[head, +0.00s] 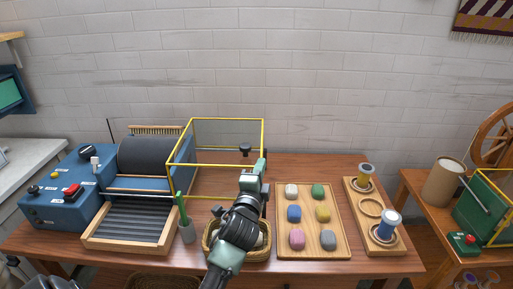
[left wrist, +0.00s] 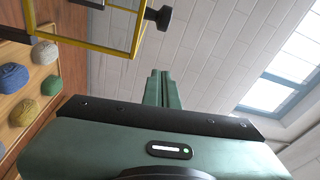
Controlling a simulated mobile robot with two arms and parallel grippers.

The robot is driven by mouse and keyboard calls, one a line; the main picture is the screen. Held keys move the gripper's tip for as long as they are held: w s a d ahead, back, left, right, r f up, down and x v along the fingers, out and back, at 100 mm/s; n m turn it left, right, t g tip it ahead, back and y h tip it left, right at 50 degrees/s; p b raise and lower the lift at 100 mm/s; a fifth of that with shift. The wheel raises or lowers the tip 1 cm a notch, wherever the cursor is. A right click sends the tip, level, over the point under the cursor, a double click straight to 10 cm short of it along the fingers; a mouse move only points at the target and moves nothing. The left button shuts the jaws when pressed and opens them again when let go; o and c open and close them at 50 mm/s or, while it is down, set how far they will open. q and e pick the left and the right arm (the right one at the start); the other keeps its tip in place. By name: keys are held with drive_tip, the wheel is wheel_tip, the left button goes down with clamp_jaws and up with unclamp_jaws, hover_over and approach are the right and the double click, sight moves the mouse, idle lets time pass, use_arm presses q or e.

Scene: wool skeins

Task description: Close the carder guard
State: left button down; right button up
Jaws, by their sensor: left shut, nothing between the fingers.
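The carder (head: 150,155) is a blue machine with a dark drum on the left of the table. Its guard (head: 190,119), a clear box with a yellow frame, stands swung open to the right of the drum. A black knob (head: 246,149) sits on the guard's right part; the guard frame (left wrist: 100,47) and knob (left wrist: 158,18) also show in the left wrist view. My left gripper (head: 262,165) is shut and empty, just right of and below the knob, apparently apart from it. Its closed fingers (left wrist: 160,75) show in the left wrist view. My right gripper is not in view.
A wooden tray (head: 344,252) of several coloured wool balls lies right of my arm. A wicker basket (head: 210,247) sits partly behind my arm. A spool board (head: 379,245) is at the right end.

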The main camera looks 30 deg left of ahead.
sight(254, 159)
use_arm(q)
drive_tip(key=w+a+p, duration=0.1)
drive_tip(key=w+a, duration=0.2)
drive_tip(key=w+a+p, duration=0.2)
drive_tip(key=w+a, duration=0.1)
drive_tip(key=w, duration=0.1)
drive_tip(key=shift+a+p, duration=0.2)
drive_tip(key=shift+p, duration=0.1)
drive_tip(key=shift+s+a+f, duration=0.15)
drive_tip(key=shift+s+a, duration=0.1)
drive_tip(key=shift+w+f, duration=0.1)
drive_tip(key=shift+w, duration=0.05)
